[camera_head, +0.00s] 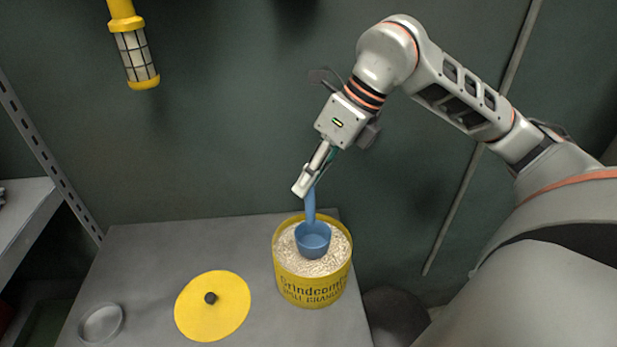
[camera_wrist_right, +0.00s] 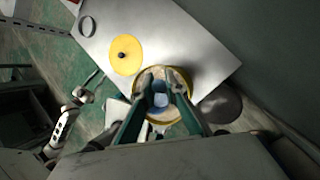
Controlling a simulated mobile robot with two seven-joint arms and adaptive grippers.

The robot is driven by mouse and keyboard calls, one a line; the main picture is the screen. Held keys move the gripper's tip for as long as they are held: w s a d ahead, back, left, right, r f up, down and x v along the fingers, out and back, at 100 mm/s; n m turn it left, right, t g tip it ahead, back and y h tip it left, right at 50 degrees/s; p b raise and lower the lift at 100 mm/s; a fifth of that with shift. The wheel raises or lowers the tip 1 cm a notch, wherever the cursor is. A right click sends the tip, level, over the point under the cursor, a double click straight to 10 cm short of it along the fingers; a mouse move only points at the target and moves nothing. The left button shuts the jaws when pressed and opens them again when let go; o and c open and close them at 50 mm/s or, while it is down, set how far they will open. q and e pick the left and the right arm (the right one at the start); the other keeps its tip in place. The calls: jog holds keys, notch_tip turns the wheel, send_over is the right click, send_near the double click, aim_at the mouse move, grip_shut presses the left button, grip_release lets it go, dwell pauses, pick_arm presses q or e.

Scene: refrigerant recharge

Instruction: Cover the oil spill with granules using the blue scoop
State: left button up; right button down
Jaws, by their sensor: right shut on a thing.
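The blue scoop (camera_head: 313,240) is upright with its handle up, its cup at the surface of the granules (camera_head: 322,266) in the yellow tub (camera_head: 312,291). Its cup looks empty from the head view. My right gripper (camera_head: 304,186) is shut on the top of the scoop's handle, above the tub. In the right wrist view, the gripper's fingers (camera_wrist_right: 161,92) reach down over the tub (camera_wrist_right: 186,78), with the blue scoop (camera_wrist_right: 160,100) between them. My left gripper is not in the head view. No oil spill can be made out in these frames.
The tub stands near the back right of the grey table (camera_head: 150,250). A yellow lid (camera_head: 228,310) with a black knob lies left of it. A round metal dish (camera_head: 101,323) sits at the far left. A yellow lamp (camera_head: 135,55) hangs above. A shelf (camera_head: 25,215) stands at left.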

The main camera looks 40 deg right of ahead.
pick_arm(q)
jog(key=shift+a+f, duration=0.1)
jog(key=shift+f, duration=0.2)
pick_arm(e)
jog(key=shift+f, duration=0.4)
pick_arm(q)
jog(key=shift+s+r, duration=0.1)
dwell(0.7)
pick_arm(e)
jog(key=shift+f, duration=0.1)
dwell(0.4)
